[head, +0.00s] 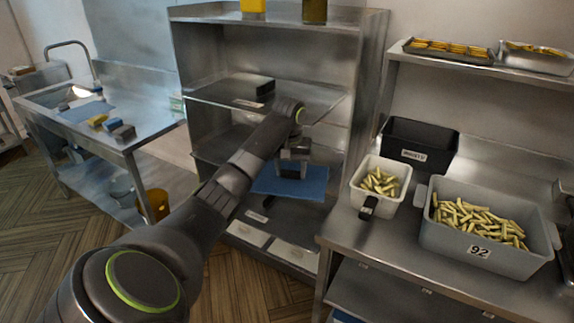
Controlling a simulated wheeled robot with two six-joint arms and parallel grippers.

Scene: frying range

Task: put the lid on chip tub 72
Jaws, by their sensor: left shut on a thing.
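My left gripper (291,170) is in front of the steel shelf unit, shut on a flat blue lid (312,183). The lid looks about level, and the gripper hides part of its middle. A small white tub (393,206) of chips stands uncovered on the right-hand counter, to the right of the lid and apart from it. A dark tag hangs at its front; I cannot read a number on it. A larger grey tub (450,246) of chips, marked 92, stands uncovered to its right. A part of what looks like my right gripper (563,190) shows at the right edge; its fingers are unclear.
A black bin (418,145) with a white label stands behind the white tub. Trays (449,52) of food sit on the shelf above the counter. The steel shelf unit (205,75) stands behind my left gripper. A sink table (125,141) stands at the left, with open floor before it.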

